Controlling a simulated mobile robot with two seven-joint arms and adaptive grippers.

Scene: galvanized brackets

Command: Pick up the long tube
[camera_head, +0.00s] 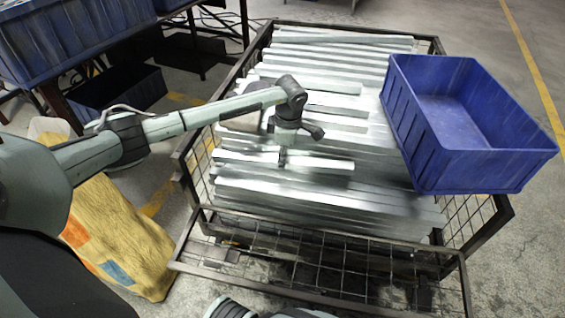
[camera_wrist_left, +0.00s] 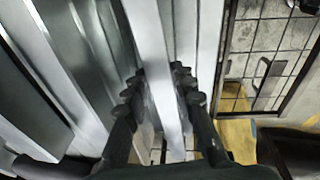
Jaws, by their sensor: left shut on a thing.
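Long galvanized tubes lie side by side in a stack in a wire cage. My left gripper (camera_head: 283,156) is over the front half of the stack, pointing down. It is shut on one long tube (camera_head: 325,163), gripping it between its two ends. In the left wrist view the fingers of the left gripper (camera_wrist_left: 162,88) press on both sides of this tube (camera_wrist_left: 150,40), which runs lengthwise through the picture. Whether the tube is clear of the ones below cannot be told. My right gripper is not in view.
A blue crate (camera_head: 440,165) stands on the right of the stack. The dark cage frame (camera_head: 325,232) rises around the tubes, with its front side lowest. A yellow sack (camera_head: 120,240) lies at the left. More blue crates (camera_head: 70,40) stand at the upper left.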

